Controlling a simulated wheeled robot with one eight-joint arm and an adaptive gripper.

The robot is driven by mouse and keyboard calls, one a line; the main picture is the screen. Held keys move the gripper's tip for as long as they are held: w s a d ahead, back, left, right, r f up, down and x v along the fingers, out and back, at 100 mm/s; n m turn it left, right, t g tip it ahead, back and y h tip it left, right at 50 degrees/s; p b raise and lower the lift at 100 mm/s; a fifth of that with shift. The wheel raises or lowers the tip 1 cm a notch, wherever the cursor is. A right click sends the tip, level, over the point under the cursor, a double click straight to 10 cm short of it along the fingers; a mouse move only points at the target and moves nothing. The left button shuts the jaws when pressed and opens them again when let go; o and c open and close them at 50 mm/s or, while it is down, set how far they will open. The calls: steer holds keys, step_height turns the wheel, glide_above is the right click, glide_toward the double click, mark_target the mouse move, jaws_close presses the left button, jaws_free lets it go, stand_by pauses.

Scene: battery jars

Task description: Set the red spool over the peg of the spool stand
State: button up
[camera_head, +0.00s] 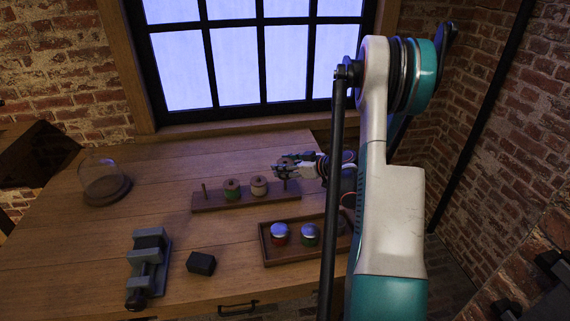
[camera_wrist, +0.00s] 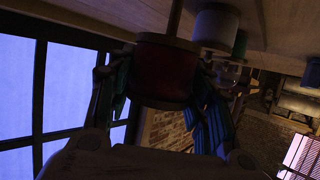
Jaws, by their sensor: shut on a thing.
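The wooden spool stand (camera_head: 215,203) lies across the middle of the table. It carries a green spool (camera_head: 232,190) and a cream spool (camera_head: 259,186), with a bare peg (camera_head: 205,189) at its left end. My gripper (camera_head: 286,168) is over the stand's right end, where another peg (camera_head: 285,185) shows below it. In the wrist view, my gripper (camera_wrist: 163,95) is shut on the red spool (camera_wrist: 166,68). That view appears upside down, and the peg (camera_wrist: 175,18) runs from the stand to the spool's rim. I cannot tell whether it enters the hole.
A wooden tray (camera_head: 268,259) with red and green silver-topped jars (camera_head: 310,235) stands in front of the stand. A vise (camera_head: 148,265) and a dark block (camera_head: 201,263) are at the front left. A glass dome (camera_head: 103,180) is at the far left. The table's left middle is clear.

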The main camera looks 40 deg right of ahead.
steer(key=shift+f, duration=3.15)
steer(key=o, duration=1.2)
steer(key=shift+s, duration=0.1)
steer(key=v, duration=1.1)
steer(key=shift+s+d+r, duration=0.15)
steer(key=shift+s, duration=0.25)
